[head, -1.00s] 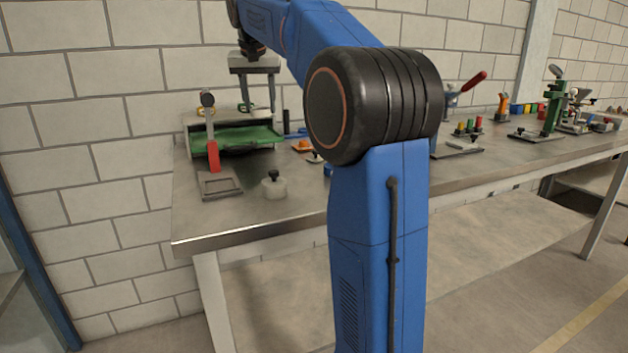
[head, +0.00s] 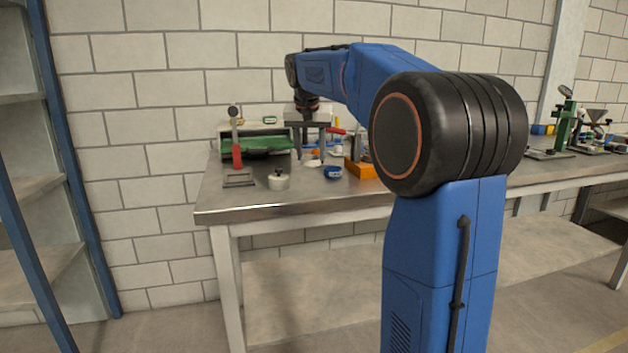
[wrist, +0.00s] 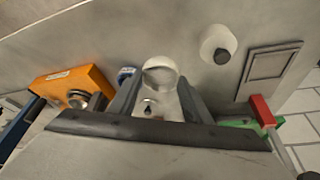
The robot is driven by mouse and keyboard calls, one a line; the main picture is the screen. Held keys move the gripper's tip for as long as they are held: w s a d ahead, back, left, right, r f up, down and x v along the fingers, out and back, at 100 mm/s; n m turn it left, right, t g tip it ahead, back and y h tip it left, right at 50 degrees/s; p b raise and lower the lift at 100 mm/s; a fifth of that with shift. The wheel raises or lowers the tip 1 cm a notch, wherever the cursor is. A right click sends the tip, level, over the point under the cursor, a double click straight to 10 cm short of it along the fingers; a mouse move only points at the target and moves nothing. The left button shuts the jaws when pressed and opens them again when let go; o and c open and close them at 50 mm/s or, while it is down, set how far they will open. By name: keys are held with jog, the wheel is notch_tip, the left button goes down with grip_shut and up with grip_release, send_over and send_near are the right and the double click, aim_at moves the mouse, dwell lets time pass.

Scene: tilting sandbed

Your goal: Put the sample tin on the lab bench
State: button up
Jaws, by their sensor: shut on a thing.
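My gripper (head: 313,162) hangs pointing down over the left part of the lab bench (head: 300,205). In the wrist view its two dark fingers (wrist: 158,95) are shut around a pale, rounded thing (wrist: 160,72), which I take to be the sample tin. Its lower part is partly hidden, and a small dark knob shows close by it. In the head view the held thing is too small to make out clearly between the fingers. I cannot tell whether it touches the bench top.
A white pot with a black knob (head: 279,182) stands left of my gripper. A red-handled clamp (head: 237,155) and a green tray (head: 258,145) are further left. An orange block (head: 362,168) and a blue piece (head: 333,172) lie right. The bench's front strip is clear.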

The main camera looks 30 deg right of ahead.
aim_at(310, 164)
notch_tip(310, 164, down, 6)
jog(key=shift+f, duration=0.5)
jog(key=shift+c, duration=0.6)
jog(key=o, duration=1.5)
jog(key=v, duration=1.2)
jog(key=shift+s, duration=0.1)
